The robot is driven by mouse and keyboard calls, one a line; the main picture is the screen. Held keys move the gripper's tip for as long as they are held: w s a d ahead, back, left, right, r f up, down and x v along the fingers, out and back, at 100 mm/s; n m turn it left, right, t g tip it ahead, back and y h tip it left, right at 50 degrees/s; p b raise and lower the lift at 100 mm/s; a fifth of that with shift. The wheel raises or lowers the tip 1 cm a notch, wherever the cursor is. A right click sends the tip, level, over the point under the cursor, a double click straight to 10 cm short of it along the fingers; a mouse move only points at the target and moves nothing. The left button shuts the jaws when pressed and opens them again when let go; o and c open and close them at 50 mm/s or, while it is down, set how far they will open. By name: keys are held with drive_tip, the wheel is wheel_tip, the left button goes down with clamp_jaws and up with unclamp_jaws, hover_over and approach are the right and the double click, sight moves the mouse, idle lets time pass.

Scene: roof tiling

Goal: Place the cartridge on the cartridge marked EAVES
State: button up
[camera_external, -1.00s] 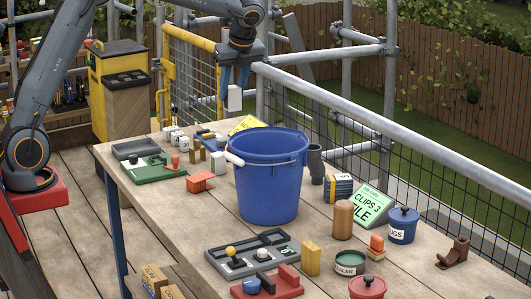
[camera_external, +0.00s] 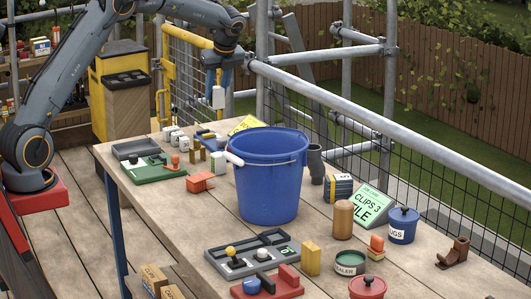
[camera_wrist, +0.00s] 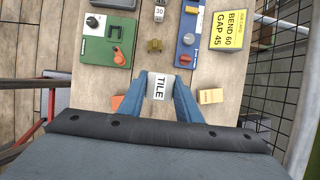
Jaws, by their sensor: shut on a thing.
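My gripper (camera_external: 218,82) is shut on a white cartridge (camera_external: 218,97) and holds it in the air above the far part of the table. In the wrist view the gripper's blue fingers (camera_wrist: 160,88) flank this cartridge (camera_wrist: 159,84), whose face reads TILE. In the wrist view one standing cartridge (camera_wrist: 159,13) reads 30. I cannot make out the word EAVES on any of them.
A large blue bucket (camera_external: 268,180) stands mid-table. A green tray (camera_wrist: 92,50) with an orange-handled piece, a blue tray (camera_wrist: 188,40), a brass piece (camera_wrist: 154,45) and a yellow card (camera_wrist: 228,25) lie around the far end. Scaffold rails and mesh run along the right.

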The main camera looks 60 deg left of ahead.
drive_tip(key=p, duration=0.3)
hover_over(218, 154)
wheel_tip(218, 154, down, 15)
drive_tip(key=shift+a+f, duration=0.1)
drive_tip(key=shift+f, duration=0.1)
drive_tip(key=o, duration=1.1)
drive_tip(key=b+v, duration=0.3)
drive_tip(key=v, duration=0.9)
drive_tip(key=s+d+f+n+h, duration=0.1)
drive_tip(key=s+d+f+n, duration=0.1)
drive_tip(key=s+d+n, duration=0.4)
drive_tip(key=s+d+f+n+h, duration=0.2)
drive_tip(key=s+d+n, duration=0.4)
drive_tip(key=s+d, duration=0.4)
drive_tip(key=s+d+f+n+t+h, duration=0.1)
drive_tip(key=s+d+f+n, duration=0.2)
drive_tip(key=s, duration=1.4)
drive_tip(key=shift+d+f+n, duration=0.2)
drive_tip(key=shift+d+n, duration=0.55)
drive_tip(key=shift+d, duration=0.65)
drive_tip(key=shift+d+f+n, duration=0.2)
drive_tip(key=shift+d+n, duration=0.55)
drive_tip(key=shift+d, duration=0.6)
